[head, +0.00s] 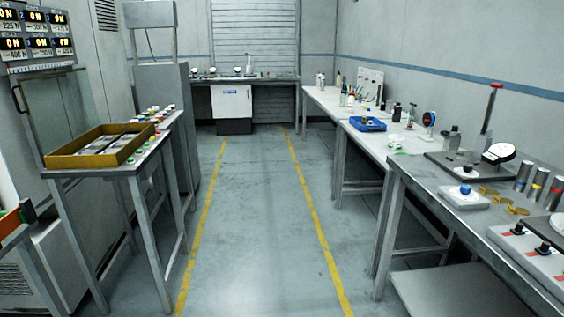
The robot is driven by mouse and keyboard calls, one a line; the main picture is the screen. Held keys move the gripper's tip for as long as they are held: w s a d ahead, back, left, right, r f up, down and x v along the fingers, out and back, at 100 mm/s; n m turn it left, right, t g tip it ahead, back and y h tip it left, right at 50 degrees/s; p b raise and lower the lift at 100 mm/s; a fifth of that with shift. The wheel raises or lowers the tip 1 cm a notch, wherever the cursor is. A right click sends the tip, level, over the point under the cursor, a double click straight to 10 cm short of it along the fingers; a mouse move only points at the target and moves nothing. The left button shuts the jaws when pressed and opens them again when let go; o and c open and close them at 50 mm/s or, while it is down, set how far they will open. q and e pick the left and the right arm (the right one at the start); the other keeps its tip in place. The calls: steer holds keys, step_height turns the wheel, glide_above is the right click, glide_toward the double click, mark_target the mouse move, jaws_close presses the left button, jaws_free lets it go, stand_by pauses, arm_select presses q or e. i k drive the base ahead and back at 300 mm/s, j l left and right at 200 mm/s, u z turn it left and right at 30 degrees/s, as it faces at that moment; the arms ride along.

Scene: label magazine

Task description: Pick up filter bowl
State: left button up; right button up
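I cannot pick out a filter bowl with certainty in the head view. The small items on the benches are too small or too far off to name surely. A pale round item (557,224) is cut off by the right edge, and I cannot tell whether it is a bowl. Neither of my grippers shows in this view.
A yellow tray (60,160) sits on the left table. A clear floor aisle (255,230) between yellow lines leads to a far bench (275,79).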

mark_target(343, 98)
steer(key=i, duration=1.95)
steer(key=i+z, duration=0.1)
steer(key=i, duration=3.8)
steer(key=i+z, duration=0.35)
steer(key=i+j+z, duration=0.2)
steer(key=i+z, duration=0.15)
steer(key=i, duration=0.2)
steer(key=i+j+z, duration=0.1)
steer(key=i+z, duration=0.35)
steer(key=i+j+z, duration=0.15)
steer(key=z, duration=0.35)
steer(key=i+j+z, duration=0.6)
